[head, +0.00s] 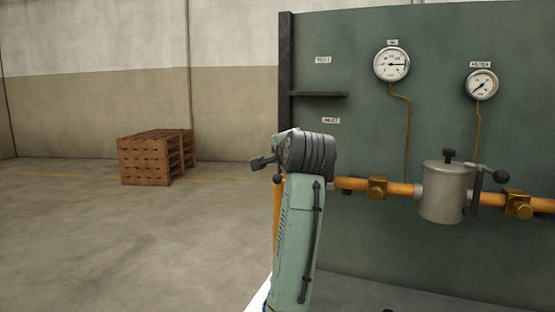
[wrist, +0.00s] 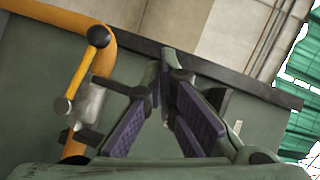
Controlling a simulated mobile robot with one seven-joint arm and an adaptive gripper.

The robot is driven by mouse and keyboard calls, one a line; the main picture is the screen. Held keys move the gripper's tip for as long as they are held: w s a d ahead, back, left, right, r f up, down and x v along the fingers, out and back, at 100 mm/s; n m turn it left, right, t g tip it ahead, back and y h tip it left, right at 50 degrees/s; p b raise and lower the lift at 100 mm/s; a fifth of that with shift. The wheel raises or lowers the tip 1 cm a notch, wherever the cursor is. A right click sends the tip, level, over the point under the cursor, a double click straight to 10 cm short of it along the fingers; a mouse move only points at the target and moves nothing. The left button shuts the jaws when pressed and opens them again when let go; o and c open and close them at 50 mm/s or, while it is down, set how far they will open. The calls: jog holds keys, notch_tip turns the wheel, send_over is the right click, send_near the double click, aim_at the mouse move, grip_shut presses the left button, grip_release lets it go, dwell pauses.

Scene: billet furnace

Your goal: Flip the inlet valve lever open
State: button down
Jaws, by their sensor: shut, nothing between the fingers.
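The inlet valve lever (wrist: 82,72) is in the wrist view at the upper left. It is a yellow bar with a black ball knob (wrist: 99,36) at its end, slanting up over a silver valve body (wrist: 90,105) on an orange pipe. My gripper (wrist: 165,75) is shut and empty, to the right of the lever, with a gap between its fingers and the knob. In the head view my arm hides most of the valve. A black ball (head: 278,179) shows at the arm's left edge, probably the knob. My gripper is mostly hidden there behind the wrist.
A green panel (head: 370,140) carries two gauges, a small dark shelf (head: 318,94) and an inlet label (head: 331,120). An orange pipe (head: 400,188) runs along it through a grey canister (head: 442,192). A wooden pallet stack (head: 145,160) stands far left. The floor between is clear.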

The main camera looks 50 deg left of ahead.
jog(key=s+d+r+b, duration=0.1)
jog(key=s+d+r, duration=0.2)
jog(key=s+d, duration=0.1)
jog(key=shift+b, duration=0.35)
jog(key=shift+s+r, duration=0.1)
dwell(0.3)
